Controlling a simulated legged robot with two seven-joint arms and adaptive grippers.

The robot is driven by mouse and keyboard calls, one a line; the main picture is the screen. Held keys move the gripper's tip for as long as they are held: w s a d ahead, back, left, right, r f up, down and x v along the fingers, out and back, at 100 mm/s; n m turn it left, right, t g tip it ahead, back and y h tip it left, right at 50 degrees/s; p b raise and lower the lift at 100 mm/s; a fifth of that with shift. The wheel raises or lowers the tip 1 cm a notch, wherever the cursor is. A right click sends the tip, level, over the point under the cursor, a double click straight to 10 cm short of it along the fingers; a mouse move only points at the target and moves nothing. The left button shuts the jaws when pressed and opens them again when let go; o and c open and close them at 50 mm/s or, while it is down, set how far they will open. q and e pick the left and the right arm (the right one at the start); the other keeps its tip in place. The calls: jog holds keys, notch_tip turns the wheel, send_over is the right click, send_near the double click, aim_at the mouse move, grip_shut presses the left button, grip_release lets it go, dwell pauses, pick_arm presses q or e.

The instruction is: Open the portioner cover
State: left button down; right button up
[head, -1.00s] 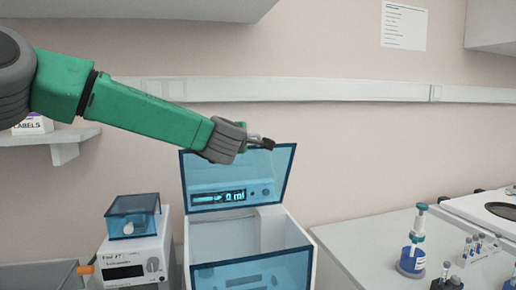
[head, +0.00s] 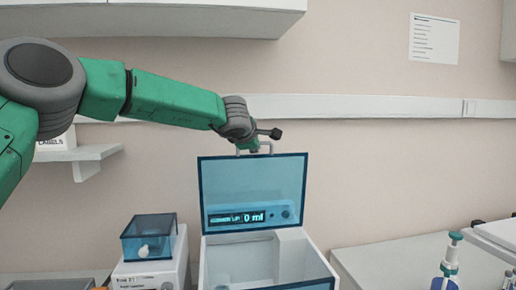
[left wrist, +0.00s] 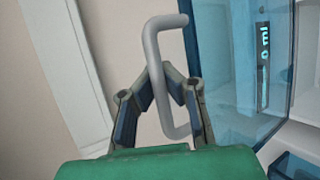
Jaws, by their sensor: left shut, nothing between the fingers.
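The portioner (head: 320,262) is a white box with a blue see-through cover (head: 250,185). The cover stands raised at the back, and its inside is open to view. A grey U-shaped handle (head: 271,148) sits at the cover's top edge. My left gripper (head: 262,140) is at this handle. In the left wrist view the handle (left wrist: 153,60) crosses close to the fingertips of my left gripper (left wrist: 165,75), which are together with nothing held; contact is unclear. The cover's blue pane (left wrist: 215,60) is to the right there. My right gripper is out of view.
A small device with a blue lid (head: 148,238) stands left of the portioner. A shelf (head: 85,160) is on the left wall, and cabinets (head: 180,15) hang above.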

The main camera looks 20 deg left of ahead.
pick_arm(q)
jog(key=shift+r, duration=0.45)
jog(key=c, duration=1.6)
grip_release()
jog(key=shift+s+a, duration=0.1)
jog(key=shift+s, duration=0.3)
jog(key=shift+f, duration=0.15)
jog(key=v, duration=1.2)
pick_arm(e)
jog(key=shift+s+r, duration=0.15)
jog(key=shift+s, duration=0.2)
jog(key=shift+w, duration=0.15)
